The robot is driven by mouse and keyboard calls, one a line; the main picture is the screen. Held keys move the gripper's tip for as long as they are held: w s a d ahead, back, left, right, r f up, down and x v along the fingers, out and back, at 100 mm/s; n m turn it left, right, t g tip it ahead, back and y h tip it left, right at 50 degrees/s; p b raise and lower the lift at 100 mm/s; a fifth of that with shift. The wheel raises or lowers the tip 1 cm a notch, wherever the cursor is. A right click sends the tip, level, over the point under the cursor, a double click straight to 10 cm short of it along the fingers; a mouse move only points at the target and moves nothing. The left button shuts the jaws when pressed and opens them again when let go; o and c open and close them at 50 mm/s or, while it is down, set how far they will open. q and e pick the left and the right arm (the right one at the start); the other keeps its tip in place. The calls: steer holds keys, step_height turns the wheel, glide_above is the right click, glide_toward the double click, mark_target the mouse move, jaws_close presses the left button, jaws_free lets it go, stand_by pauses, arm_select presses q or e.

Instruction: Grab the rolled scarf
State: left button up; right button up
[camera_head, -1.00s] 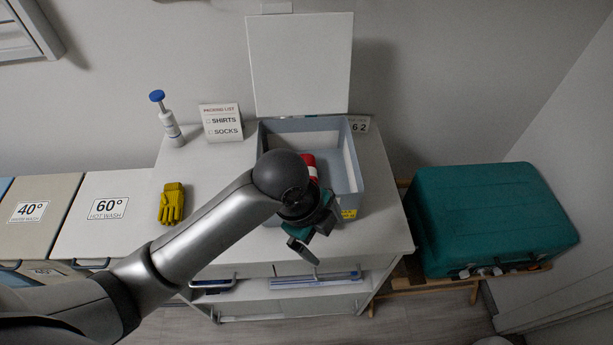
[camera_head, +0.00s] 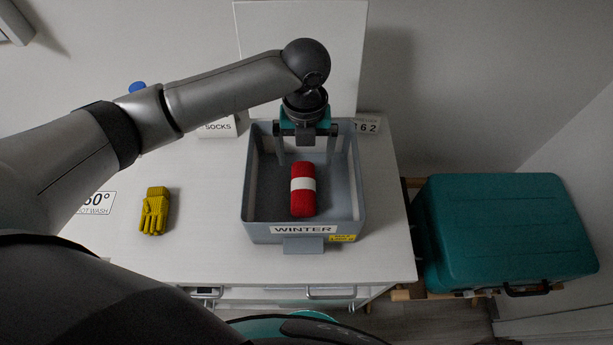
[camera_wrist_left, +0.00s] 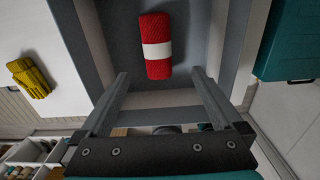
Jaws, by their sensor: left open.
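The rolled scarf (camera_head: 303,204) is red with a white band around its middle. It lies inside the grey bin labelled WINTER (camera_head: 262,231), and it also shows in the left wrist view (camera_wrist_left: 156,68). My left gripper (camera_head: 306,154) is open and empty at the bin's far side, its fingers pointing down, beyond the scarf's far end. In the left wrist view the two spread fingers (camera_wrist_left: 160,73) are apart from the scarf. I cannot tell their exact height above it. My right gripper is not in view.
The bin's walls surround the scarf, and its pale lid (camera_head: 345,50) stands upright behind. A yellow glove (camera_head: 155,211) lies on the white counter (camera_head: 205,240) to the left. A teal suitcase (camera_head: 505,230) stands at the right. Signs stand behind the bin.

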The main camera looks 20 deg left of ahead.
mark_target(303, 187)
arm_select(q)
steer(key=f, duration=0.4)
steer(key=shift+s, duration=0.4)
step_height(303, 187, down, 4)
steer(key=shift+w+b, duration=0.1)
steer(key=shift+b, duration=0.25)
steer(key=shift+f, duration=0.4)
step_height(303, 187, down, 5)
steer(key=shift+a+r, duration=0.1)
steer(key=shift+a, duration=0.05)
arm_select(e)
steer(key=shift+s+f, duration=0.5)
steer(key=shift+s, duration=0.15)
arm_select(q)
steer(key=shift+c, duration=0.2)
steer(key=c, duration=1.4)
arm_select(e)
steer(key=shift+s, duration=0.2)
